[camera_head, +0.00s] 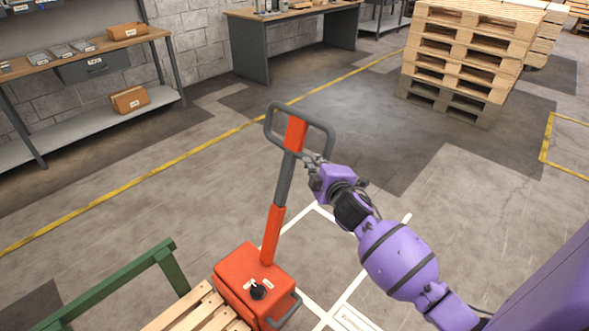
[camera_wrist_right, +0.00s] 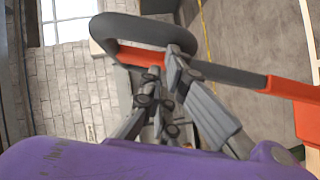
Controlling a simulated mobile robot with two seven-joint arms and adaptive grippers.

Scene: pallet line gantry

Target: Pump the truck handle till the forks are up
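The pallet truck's orange-red pump body (camera_head: 255,281) stands at the bottom centre of the head view. Its handle (camera_head: 275,220) rises from it, tilted slightly, to a grey loop (camera_head: 320,128) with an orange middle. My right gripper (camera_head: 313,161) is at the lower right corner of the loop. In the right wrist view its fingertips (camera_wrist_right: 163,66) are close together, one overlapping the grey loop (camera_wrist_right: 145,32). I cannot tell whether they are closed around the bar. The forks do not show; a wooden pallet (camera_head: 196,311) lies beside the pump body. My left gripper is out of view.
A green rail (camera_head: 118,277) stands at the lower left. A shelf bench (camera_head: 80,60) with boxes and a workbench (camera_head: 290,30) stand along the wall. Stacked pallets (camera_head: 465,62) stand at the back right. The floor behind the handle is clear.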

